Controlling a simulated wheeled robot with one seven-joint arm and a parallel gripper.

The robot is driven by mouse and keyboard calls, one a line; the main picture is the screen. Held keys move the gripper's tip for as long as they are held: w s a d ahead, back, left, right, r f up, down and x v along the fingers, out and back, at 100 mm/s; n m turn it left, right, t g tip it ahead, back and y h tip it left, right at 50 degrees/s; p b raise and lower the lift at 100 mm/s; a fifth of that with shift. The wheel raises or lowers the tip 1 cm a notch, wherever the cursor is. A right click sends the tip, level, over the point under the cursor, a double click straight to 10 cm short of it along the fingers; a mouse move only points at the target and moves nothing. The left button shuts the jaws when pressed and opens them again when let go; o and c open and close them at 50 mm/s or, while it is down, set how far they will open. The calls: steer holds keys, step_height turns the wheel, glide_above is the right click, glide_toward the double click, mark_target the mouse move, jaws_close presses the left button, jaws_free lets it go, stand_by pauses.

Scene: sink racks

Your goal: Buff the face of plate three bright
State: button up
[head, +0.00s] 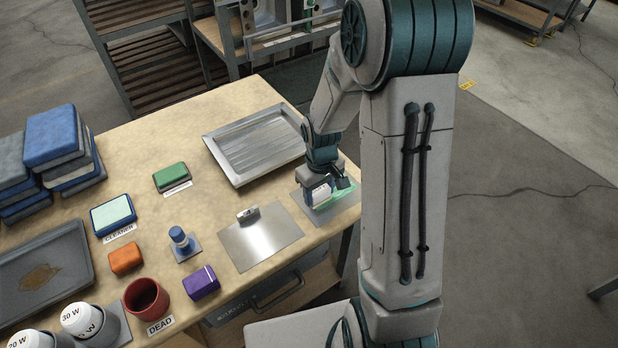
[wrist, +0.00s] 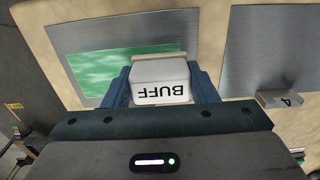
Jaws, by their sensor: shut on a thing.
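My gripper (head: 322,188) is at the table's right corner. In the wrist view its blue fingers (wrist: 160,90) are shut on a pale block marked BUFF (wrist: 160,78). The block is over a metal plate (head: 351,214), which also shows in the wrist view (wrist: 75,38). A green patch (wrist: 100,72) covers part of that plate's face; the block hides some of it. I cannot tell whether block and plate touch. No number shows on this plate. Beside it lies a bare, shiny plate (head: 262,247) with a small tag (wrist: 280,99) reading 4.
A shallow metal tray (head: 212,150) stands behind. Left are a green block (head: 171,176), a CLEANER pad (head: 113,214), an orange block (head: 126,258), a blue-topped item (head: 180,239), a purple block (head: 202,282) and a red cup (head: 147,299) labelled DEAD. The table edge is close to my gripper.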

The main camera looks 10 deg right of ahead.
steer(key=shift+s+a, duration=0.2)
steer(key=shift+a, duration=0.4)
steer(key=shift+s+a, duration=0.2)
steer(key=shift+a, duration=0.35)
steer(key=shift+s+a+r, duration=0.1)
steer(key=shift+a+r, duration=0.1)
steer(key=shift+r, duration=0.05)
step_height(320, 180, up, 8)
steer(key=p, duration=0.5)
steer(key=shift+f, duration=0.2)
